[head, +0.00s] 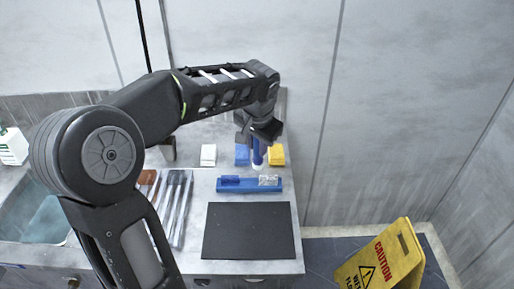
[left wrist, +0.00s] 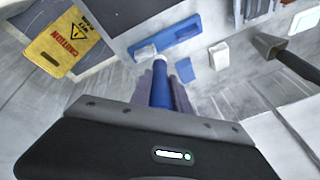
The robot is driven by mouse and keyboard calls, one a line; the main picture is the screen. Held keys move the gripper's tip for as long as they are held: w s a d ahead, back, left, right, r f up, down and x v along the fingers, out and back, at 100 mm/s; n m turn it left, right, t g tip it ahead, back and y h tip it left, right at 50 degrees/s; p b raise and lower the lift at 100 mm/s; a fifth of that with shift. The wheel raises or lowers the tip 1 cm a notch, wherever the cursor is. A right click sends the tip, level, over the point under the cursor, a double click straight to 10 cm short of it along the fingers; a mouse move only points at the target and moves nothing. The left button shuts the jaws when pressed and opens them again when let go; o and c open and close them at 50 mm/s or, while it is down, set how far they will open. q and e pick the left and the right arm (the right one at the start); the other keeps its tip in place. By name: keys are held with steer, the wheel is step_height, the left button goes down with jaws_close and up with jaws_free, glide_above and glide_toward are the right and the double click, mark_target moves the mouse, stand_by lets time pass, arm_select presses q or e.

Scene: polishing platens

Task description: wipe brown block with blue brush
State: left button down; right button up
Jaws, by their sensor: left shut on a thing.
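My left gripper (head: 258,140) is shut on the blue brush (head: 257,156) and holds it pointing down, behind the blue tray. In the left wrist view the brush's blue handle (left wrist: 162,92) stands between the fingers, with a pale tip at its far end. No separate brown block is clear. A reddish-brown piece (head: 147,178) lies at the left of the counter, partly hidden by my arm, and I cannot tell whether it is the block. My right gripper is not in view.
The blue tray (head: 249,190) holds a blue piece and a whitish piece. A white block (head: 208,155), a blue block (head: 242,153) and a yellow block (head: 276,155) stand behind it. A black mat (head: 248,232) lies bare in front. A yellow caution sign (head: 382,262) stands right.

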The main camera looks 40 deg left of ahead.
arm_select(q)
steer(key=shift+a+r+p, duration=0.15)
steer(key=shift+r+p, duration=0.35)
steer(key=shift+r, duration=0.45)
steer(key=shift+r+p, duration=0.8)
steer(key=shift+r, duration=0.3)
